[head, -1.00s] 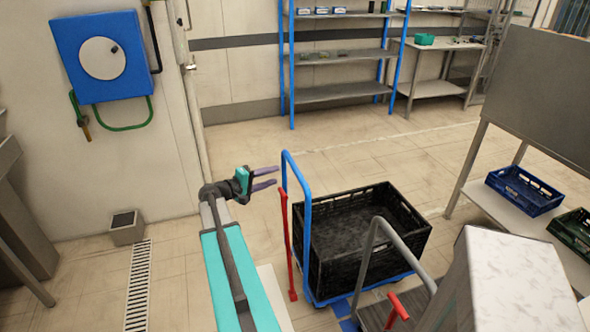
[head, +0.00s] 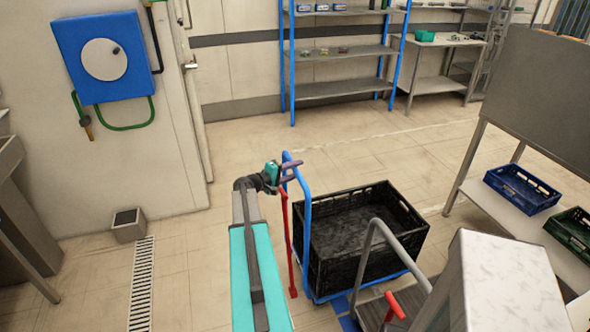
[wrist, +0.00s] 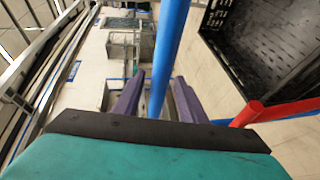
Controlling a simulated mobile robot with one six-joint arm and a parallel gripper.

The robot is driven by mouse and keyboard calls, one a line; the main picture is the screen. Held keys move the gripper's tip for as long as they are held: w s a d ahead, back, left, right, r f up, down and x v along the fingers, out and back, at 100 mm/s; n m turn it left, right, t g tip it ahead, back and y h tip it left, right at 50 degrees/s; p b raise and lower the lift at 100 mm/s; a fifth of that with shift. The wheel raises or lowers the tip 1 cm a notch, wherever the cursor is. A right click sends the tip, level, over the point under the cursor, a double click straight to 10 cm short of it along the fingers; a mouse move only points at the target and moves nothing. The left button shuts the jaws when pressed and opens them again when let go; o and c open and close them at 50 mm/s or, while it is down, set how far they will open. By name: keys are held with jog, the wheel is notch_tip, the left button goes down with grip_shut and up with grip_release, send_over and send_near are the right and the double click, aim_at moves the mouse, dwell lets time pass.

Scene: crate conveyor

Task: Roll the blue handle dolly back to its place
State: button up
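The blue handle dolly (head: 307,240) stands on the floor at the middle of the head view, with a black crate (head: 390,258) on its deck. A red lever (head: 289,245) is beside its handle. My gripper (head: 297,171) is at the upper part of the handle. In the wrist view, the blue handle bar (wrist: 171,45) passes between the two purple fingers of my gripper (wrist: 157,82). The fingers are apart, with gaps beside the bar. The red lever (wrist: 255,110) and the crate (wrist: 240,75) show at right there.
A second dolly with a grey handle (head: 370,250) and red lever stands close at right. A table with blue (head: 522,188) and green crates is further right. Blue-framed shelves (head: 292,80) stand at the back. The floor between the dolly and shelves is clear.

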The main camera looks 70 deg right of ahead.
jog(key=shift+d, duration=0.1)
grip_shut()
dwell(0.4)
